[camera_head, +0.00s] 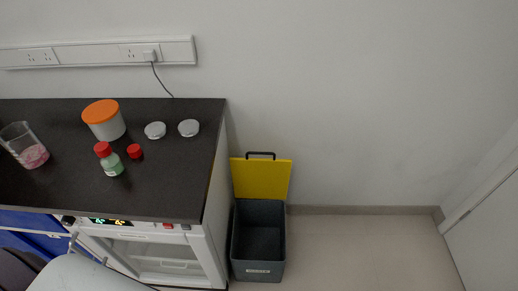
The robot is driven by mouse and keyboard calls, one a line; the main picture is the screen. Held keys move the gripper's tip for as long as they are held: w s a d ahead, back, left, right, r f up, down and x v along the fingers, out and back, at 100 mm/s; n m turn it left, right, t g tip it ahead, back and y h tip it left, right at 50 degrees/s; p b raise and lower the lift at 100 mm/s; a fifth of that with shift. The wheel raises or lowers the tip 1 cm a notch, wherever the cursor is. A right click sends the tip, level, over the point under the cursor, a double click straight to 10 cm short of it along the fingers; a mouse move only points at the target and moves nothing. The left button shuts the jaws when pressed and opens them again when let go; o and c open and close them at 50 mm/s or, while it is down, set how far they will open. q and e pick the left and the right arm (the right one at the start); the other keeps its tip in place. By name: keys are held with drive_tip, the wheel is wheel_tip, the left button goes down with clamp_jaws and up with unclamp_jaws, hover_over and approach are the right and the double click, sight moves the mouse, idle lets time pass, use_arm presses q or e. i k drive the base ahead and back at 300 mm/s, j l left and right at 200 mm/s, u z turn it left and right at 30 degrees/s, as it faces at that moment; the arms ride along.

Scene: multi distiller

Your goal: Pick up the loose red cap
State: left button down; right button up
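The loose red cap (134,152) lies on the dark benchtop (165,190), just right of a small bottle (113,167). The bottle has pale green contents, a white label and its own red cap (102,149) on top. The loose cap is apart from the bottle and nothing covers it. Neither of my grippers can be made out in the head view.
A white tub with an orange lid (102,111) and two silvery round lids (155,130) (189,127) sit behind the cap. A glass beaker (33,156) with pink contents stands left. An open grey bin (257,268) with a yellow lid (262,178) is beside the bench.

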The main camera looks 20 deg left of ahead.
sight(134, 151)
drive_tip(key=u, duration=2.6)
drive_tip(key=i+j, duration=0.2)
drive_tip(key=i+j+z, duration=0.35)
drive_tip(key=i+j, duration=0.15)
drive_tip(key=i+j+z, duration=0.35)
drive_tip(key=i+j, duration=0.15)
drive_tip(key=j, duration=0.15)
